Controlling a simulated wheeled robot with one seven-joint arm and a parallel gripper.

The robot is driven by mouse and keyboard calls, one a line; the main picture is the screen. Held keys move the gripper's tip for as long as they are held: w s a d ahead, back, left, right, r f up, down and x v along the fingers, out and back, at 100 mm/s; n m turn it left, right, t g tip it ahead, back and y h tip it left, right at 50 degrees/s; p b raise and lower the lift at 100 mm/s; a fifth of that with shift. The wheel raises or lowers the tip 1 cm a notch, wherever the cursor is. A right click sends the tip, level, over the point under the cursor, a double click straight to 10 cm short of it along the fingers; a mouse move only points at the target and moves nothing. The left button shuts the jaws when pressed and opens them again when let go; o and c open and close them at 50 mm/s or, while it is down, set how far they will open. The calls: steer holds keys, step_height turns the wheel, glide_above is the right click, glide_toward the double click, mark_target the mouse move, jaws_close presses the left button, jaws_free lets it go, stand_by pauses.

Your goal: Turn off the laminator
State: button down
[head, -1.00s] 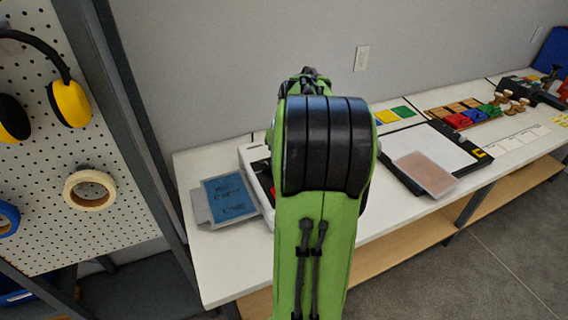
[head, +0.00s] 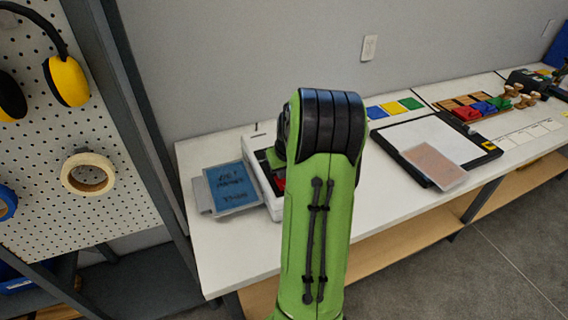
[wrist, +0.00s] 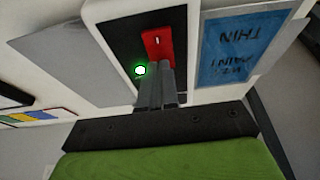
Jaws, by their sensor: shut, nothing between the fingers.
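The laminator (head: 257,139) is a white box on the bench, partly hidden behind my arm in the head view. In the wrist view its white casing (wrist: 101,12) surrounds a black panel with a red switch (wrist: 157,40) marked with a white line. A green light (wrist: 140,70) glows beside the switch. My gripper (wrist: 158,72) is shut and empty, its fingertips at the lower end of the red switch in the wrist view. I cannot tell whether they touch it. The gripper is hidden in the head view.
A blue labelled pouch (head: 232,186) lies left of the laminator; it also shows in the wrist view (wrist: 240,45). A black-framed board (head: 435,140) with a clear-edged card (head: 433,166) lies to the right. A pegboard (head: 105,135) stands at left. Bare bench (head: 225,250) lies in front.

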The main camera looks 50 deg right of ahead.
steer(key=shift+f, duration=0.3)
steer(key=shift+w+p, duration=0.1)
steer(key=shift+p, duration=0.55)
steer(key=shift+f, duration=0.15)
steer(key=shift+s+b, duration=0.2)
steer(key=shift+b, duration=0.1)
steer(key=shift+s+a, duration=0.4)
steer(key=shift+s, duration=0.2)
